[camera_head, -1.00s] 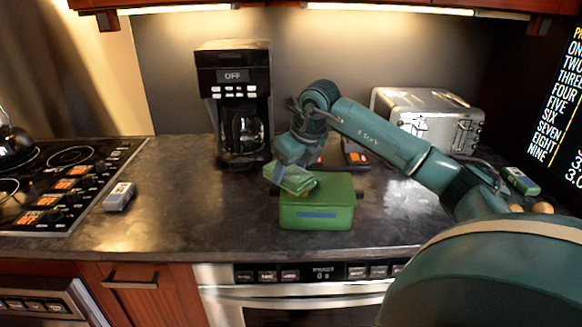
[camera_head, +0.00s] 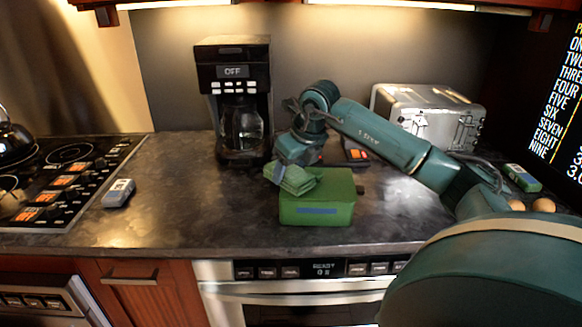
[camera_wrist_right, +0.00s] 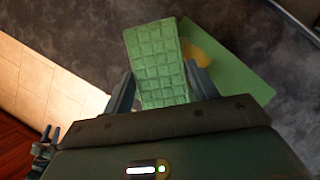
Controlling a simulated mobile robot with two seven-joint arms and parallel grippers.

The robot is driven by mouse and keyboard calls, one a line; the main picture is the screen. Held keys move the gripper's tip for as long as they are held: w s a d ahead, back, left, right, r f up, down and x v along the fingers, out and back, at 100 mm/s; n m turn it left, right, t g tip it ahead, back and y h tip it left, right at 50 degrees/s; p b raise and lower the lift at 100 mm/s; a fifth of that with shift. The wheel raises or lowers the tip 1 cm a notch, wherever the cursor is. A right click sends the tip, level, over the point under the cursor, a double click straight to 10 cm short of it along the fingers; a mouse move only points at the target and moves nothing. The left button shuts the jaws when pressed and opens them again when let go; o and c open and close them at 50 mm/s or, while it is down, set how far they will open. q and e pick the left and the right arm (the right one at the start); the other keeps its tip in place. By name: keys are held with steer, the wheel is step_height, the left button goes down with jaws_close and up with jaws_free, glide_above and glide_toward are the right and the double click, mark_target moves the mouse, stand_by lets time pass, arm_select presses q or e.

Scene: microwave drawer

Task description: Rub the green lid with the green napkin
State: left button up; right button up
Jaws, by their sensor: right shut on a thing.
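A green box with a flat green lid (camera_head: 335,184) stands on the dark counter in the head view. The lid also shows in the right wrist view (camera_wrist_right: 238,80), with a yellow patch on it. My right gripper (camera_head: 287,172) is shut on the folded green napkin (camera_head: 294,181). The napkin lies over the lid's left part and sticks out past its left edge. The quilted napkin (camera_wrist_right: 158,62) fills the space between the fingers in the wrist view. I cannot tell how firmly it presses on the lid. My left gripper is not in view.
A black coffee maker (camera_head: 236,100) stands behind the box and a silver toaster (camera_head: 430,115) at the back right. A stove (camera_head: 62,175) is at left, with a small grey item (camera_head: 119,193) beside it. The counter left of the box is clear.

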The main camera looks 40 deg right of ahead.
steer(key=shift+f, duration=0.4)
